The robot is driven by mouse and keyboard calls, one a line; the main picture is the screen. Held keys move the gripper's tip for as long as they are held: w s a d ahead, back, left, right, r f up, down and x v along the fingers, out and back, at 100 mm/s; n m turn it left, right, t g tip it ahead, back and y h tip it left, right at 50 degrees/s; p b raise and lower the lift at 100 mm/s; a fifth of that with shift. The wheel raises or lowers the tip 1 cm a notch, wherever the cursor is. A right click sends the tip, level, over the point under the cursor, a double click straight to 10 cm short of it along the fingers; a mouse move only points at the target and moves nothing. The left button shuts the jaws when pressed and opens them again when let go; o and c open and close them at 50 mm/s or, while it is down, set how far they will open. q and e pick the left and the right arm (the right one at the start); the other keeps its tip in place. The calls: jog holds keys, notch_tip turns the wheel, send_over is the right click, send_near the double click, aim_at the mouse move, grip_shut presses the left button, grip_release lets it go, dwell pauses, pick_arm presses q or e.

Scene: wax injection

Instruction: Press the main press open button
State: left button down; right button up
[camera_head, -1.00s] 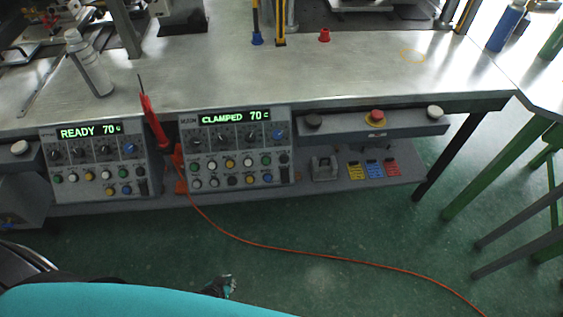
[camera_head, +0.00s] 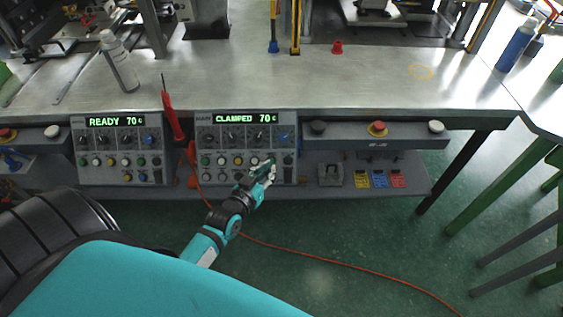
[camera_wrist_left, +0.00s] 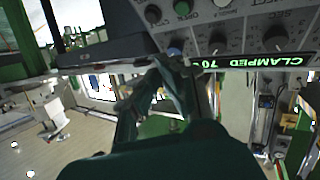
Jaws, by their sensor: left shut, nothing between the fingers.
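The grey control panel (camera_head: 222,137) with the green display "CLAMPED 70" is on the front of the bench, with knobs above and rows of small coloured buttons below. It also shows upside down in the left wrist view (camera_wrist_left: 236,38). My left gripper (camera_head: 267,167) is shut and empty, in front of this panel's lower right, hiding some of its buttons. In the left wrist view its fingertips (camera_wrist_left: 166,66) are near the panel's edge. I cannot tell whether they touch a button. Button labels are too small to read surely. My right gripper is not in view.
A second panel (camera_head: 96,146) reading "READY 70" stands to the left, with a red tool (camera_head: 172,117) hanging between the panels. A red emergency button (camera_head: 377,127) sits on the bar at right. An orange cable (camera_head: 330,262) crosses the green floor.

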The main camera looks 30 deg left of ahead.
pick_arm(q)
jog(key=shift+w+r, duration=0.15)
jog(key=shift+r, duration=0.4)
jog(key=shift+f, duration=0.1)
jog(key=shift+w+a+f+b, duration=0.55)
jog(key=shift+w+f+b, duration=0.4)
jog(key=shift+b, duration=0.35)
jog(key=shift+w+a+f+b, duration=0.6)
jog(key=shift+w+f+b, duration=0.35)
jog(key=shift+b, duration=0.3)
jog(key=shift+w+a+f+b, duration=0.55)
jog(key=shift+w+f+b, duration=0.4)
jog(key=shift+b, duration=0.35)
jog(key=shift+r, duration=0.1)
jog(key=shift+w, duration=0.1)
